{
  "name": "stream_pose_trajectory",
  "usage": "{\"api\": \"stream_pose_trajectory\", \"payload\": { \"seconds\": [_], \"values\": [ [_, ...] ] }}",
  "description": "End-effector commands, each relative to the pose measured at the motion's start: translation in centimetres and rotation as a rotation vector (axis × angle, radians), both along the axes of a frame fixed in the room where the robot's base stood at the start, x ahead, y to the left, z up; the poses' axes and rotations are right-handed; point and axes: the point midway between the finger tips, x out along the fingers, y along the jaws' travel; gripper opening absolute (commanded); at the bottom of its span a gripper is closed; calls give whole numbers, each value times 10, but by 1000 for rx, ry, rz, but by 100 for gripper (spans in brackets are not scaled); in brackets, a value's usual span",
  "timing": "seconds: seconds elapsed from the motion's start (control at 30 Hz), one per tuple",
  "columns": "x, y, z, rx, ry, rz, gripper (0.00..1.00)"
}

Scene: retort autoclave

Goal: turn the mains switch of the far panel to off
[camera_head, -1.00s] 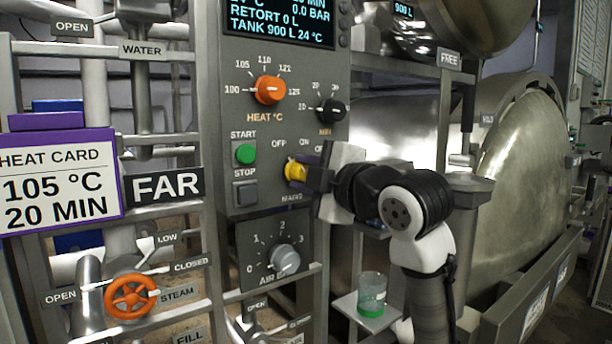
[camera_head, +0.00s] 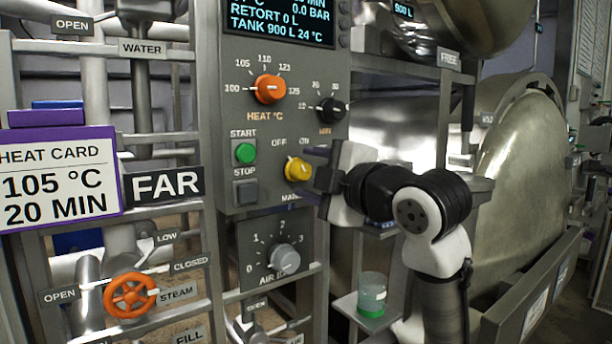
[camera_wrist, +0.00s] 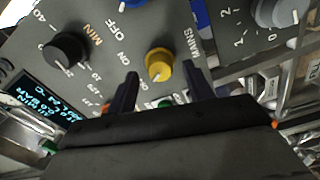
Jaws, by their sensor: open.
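The yellow mains switch (camera_head: 298,169) is on the grey panel (camera_head: 215,110) beside the FAR sign. Its pale mark appears to point up and left, toward the OFF label. My gripper (camera_head: 316,166) is open just to the right of the switch and stands apart from it. In the wrist view the yellow switch (camera_wrist: 158,65) shows beyond and between the two fingertips (camera_wrist: 160,78), with nothing held.
An orange heat knob (camera_head: 270,88), a black minutes knob (camera_head: 331,110), a green start button (camera_head: 245,153) and a grey air knob (camera_head: 284,257) surround the switch. A blue knob (camera_wrist: 155,4) is close by. A beaker (camera_head: 372,293) stands on a small shelf below my arm.

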Motion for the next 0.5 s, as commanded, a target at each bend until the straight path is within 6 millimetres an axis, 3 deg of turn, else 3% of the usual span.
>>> {"api": "stream_pose_trajectory", "payload": {
  "seconds": [0.3,0.5],
  "values": [
    [-59,-43,-2,-1,-4,-4,52],
    [-86,-62,-2,0,-1,-1,52]
  ]
}}
